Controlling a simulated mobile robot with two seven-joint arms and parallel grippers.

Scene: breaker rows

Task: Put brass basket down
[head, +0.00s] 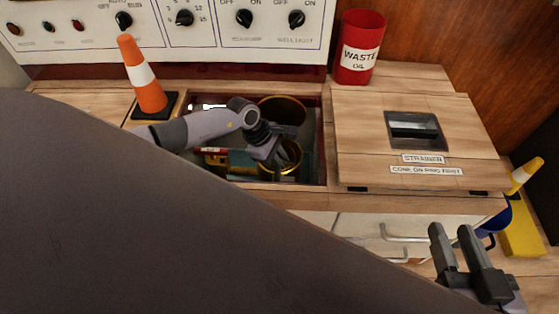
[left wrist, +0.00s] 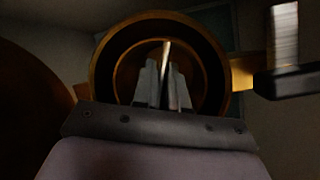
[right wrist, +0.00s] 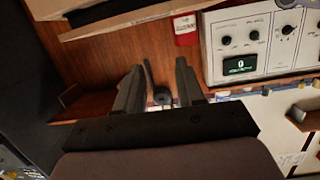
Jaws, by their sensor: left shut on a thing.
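The brass basket (head: 294,157) is inside the open hatch in the counter, partly hidden by my left gripper (head: 276,162). In the left wrist view the basket (left wrist: 105,70) shows as a round brass cup seen from above. My left gripper (left wrist: 163,70) is shut on a thin upright part in its middle, which looks like its handle. I cannot tell whether the basket's bottom rests on anything. My right gripper (head: 450,230) is open and empty, beyond the counter's front right; its fingers stand apart in the right wrist view (right wrist: 160,75).
Another round brass rim (head: 290,100) lies behind the basket in the hatch. An orange cone (head: 146,80) stands left of the hatch. A lid labelled STRAINER (head: 360,130) lies to the right. A red WASTE OIL can (head: 357,66) stands behind it.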

